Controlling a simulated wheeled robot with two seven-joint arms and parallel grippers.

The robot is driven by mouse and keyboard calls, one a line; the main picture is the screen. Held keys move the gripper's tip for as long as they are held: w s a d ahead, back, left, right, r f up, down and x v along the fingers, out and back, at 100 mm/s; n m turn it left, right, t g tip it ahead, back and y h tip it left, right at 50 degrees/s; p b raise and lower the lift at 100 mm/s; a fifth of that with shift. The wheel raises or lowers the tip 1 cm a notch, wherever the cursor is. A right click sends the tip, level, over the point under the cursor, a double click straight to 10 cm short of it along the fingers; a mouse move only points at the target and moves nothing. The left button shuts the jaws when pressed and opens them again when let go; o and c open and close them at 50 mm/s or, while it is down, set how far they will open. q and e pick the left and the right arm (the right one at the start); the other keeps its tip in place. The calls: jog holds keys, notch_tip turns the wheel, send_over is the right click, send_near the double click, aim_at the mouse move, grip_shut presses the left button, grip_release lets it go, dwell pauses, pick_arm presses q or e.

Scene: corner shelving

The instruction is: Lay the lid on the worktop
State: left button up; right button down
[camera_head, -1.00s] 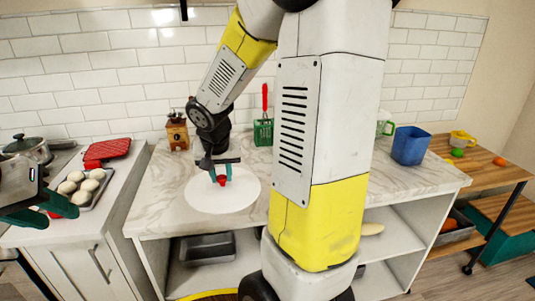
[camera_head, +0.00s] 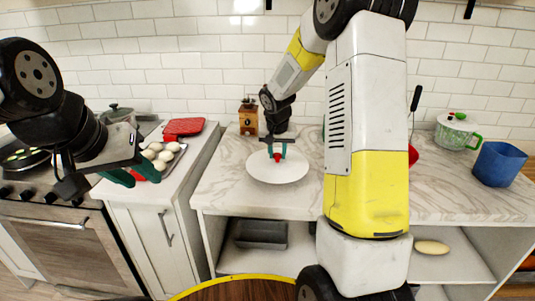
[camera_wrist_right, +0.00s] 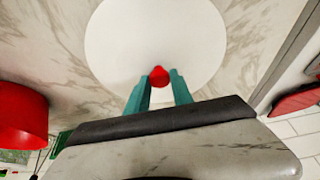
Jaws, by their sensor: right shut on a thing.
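The lid (camera_head: 278,174) is a flat white disc with a red knob (camera_head: 277,157), over the left part of the marble worktop (camera_head: 225,195). My right gripper (camera_head: 277,152) points down and is shut on the knob. In the right wrist view the lid (camera_wrist_right: 155,35) is level with the marble, and its knob (camera_wrist_right: 159,75) sits between the teal fingertips. I cannot tell whether the lid touches the worktop. My left gripper (camera_head: 135,176) has its teal fingers apart, in front of the counter with the baking tray.
A tray of pale round items (camera_head: 162,155), a red trivet (camera_head: 184,127) and a pot (camera_head: 118,115) are at left. A wooden grinder (camera_head: 248,118) stands behind the lid. A blue container (camera_head: 499,164) and a green-handled pot (camera_head: 456,132) stand at right. My right arm hides the worktop's middle.

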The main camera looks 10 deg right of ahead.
aim_at(276, 154)
jog(key=shift+w+f, duration=0.1)
jog(key=shift+w, duration=0.75)
jog(key=shift+f, duration=1.7)
jog(key=shift+f, duration=0.15)
jog(key=c, duration=1.1)
grip_release()
